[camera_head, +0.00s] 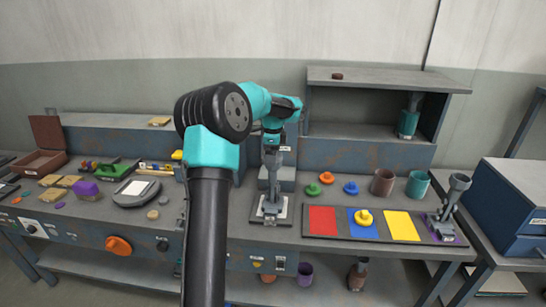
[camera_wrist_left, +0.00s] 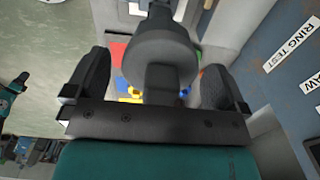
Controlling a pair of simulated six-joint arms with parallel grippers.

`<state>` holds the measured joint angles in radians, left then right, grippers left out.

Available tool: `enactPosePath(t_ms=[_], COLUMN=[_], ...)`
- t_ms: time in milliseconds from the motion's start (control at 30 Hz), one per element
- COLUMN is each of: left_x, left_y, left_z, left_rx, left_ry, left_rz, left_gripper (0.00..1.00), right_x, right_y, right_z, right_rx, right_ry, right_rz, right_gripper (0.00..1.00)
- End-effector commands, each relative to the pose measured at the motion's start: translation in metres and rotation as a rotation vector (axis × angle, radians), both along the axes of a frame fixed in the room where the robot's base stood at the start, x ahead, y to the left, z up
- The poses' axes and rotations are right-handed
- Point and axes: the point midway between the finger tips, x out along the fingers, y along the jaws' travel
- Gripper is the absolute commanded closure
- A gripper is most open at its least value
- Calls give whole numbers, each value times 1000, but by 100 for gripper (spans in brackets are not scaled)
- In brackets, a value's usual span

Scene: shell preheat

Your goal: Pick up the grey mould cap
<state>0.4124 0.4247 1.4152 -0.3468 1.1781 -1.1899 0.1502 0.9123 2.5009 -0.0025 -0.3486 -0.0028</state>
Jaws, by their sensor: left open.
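A grey piece that looks like the mould cap (camera_wrist_left: 160,45), with a round, wide body and a narrower stem, sits between the fingers of my left gripper (camera_wrist_left: 157,90) in the left wrist view. The fingers stand apart, one on each side of it, with visible gaps. In the head view my left gripper (camera_head: 272,146) points down over a grey upright piece (camera_head: 270,205) on a pale square plate. The dark arm link hides part of the bench to the left. Whether the stem touches anything is unclear.
A tray with red (camera_head: 322,220), blue and yellow (camera_head: 402,226) squares lies to the right; a yellow ring piece (camera_head: 364,217) is on the blue square. Brown (camera_head: 383,183) and teal cups (camera_head: 418,186) stand behind it.

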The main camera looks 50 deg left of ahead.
Motion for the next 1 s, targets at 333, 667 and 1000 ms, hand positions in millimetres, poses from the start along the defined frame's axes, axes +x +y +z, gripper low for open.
enactPosePath(t_ms=[333,667,1000], left_x=[0,0,0], left_y=[0,0,0], left_z=[0,0,0], left_rx=[0,0,0], left_ry=[0,0,0], left_rz=[-1,-1,-1], left_gripper=[4,35,50], right_x=[0,0,0], right_y=[0,0,0], right_z=[0,0,0], right_rx=[0,0,0], right_ry=[0,0,0], right_rz=[0,0,0], right_gripper=[57,57,57])
